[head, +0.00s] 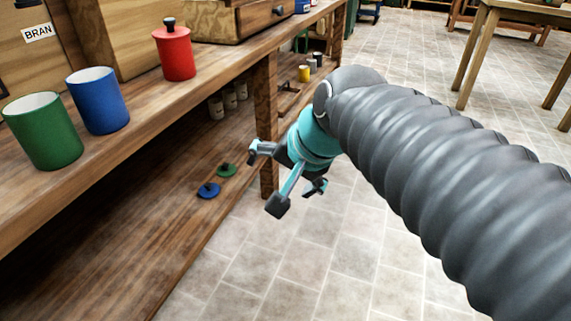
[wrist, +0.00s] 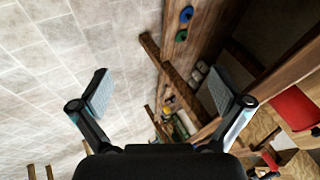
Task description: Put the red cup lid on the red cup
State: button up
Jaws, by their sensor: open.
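The red cup (head: 176,58) stands upright on the upper shelf, at the back of a row of cups. The red cup lid (head: 169,29), with a black knob, sits on top of it and looks level. In the wrist view the red cup (wrist: 291,107) shows at the right edge, and its lid is hard to make out. My gripper (head: 273,178) is open and empty, out over the floor in front of the shelves and below the upper shelf's edge. In the wrist view its two fingers (wrist: 160,92) are spread wide with nothing between them.
A blue cup (head: 98,100) and a green cup (head: 44,131) stand open on the upper shelf. A blue lid (head: 208,190) and a green lid (head: 227,170) lie on the lower shelf. A wooden post (head: 266,110) joins the shelves. The tiled floor (head: 330,260) is clear.

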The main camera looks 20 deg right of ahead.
jog(key=s+d+f+n+g+h, duration=0.1)
jog(key=s+d+f+n+h, duration=0.1)
jog(key=s+d+f+n, duration=0.2)
jog(key=s+f+n, duration=0.3)
jog(key=shift+s+f+h, duration=0.15)
jog(key=shift+f+h, duration=0.15)
jog(key=shift+f, duration=0.05)
notch_tip(320, 180, up, 4)
jog(key=p, duration=0.4)
jog(key=shift+r, duration=0.15)
